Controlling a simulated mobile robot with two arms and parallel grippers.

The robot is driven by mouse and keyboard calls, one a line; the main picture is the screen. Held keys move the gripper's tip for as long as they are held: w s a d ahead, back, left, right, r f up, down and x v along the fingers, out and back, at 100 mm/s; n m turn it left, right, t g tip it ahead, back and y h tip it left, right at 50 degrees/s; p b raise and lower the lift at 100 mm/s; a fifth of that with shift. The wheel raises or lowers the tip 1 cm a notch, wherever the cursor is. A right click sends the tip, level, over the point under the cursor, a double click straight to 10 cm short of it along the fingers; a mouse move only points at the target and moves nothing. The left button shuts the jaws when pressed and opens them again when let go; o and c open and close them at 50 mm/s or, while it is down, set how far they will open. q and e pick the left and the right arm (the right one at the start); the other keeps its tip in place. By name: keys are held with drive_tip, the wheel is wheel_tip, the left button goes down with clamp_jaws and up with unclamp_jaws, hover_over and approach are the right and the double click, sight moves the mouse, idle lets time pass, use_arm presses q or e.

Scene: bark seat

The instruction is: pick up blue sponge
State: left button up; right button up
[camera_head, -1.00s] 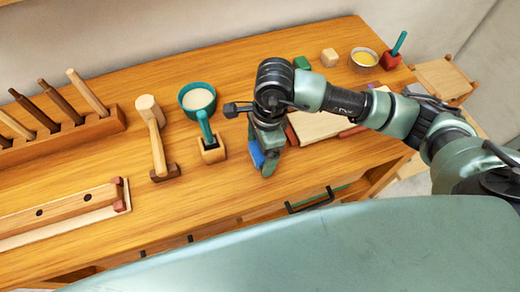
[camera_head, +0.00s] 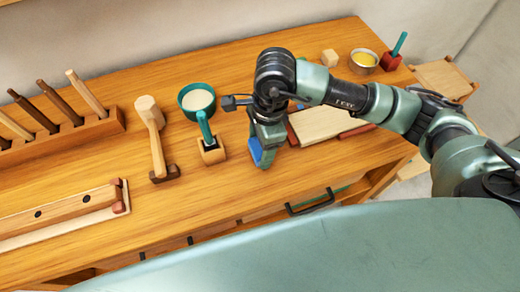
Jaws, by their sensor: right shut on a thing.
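My right gripper (camera_head: 266,135) points down over the workbench (camera_head: 215,228) near the middle of the view. It is shut on the blue sponge (camera_head: 255,152). Only part of the sponge shows, at the gripper's left side; the rest is hidden by the gripper. I cannot tell whether the sponge touches the bench top. My left gripper is not in view.
A wooden mallet (camera_head: 155,135) is further left. A pale board (camera_head: 325,122) lies right. The bench front is clear.

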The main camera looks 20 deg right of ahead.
wheel_tip(320, 180, up, 18)
drive_tip(key=b, duration=0.2)
drive_tip(key=shift+f, duration=0.15)
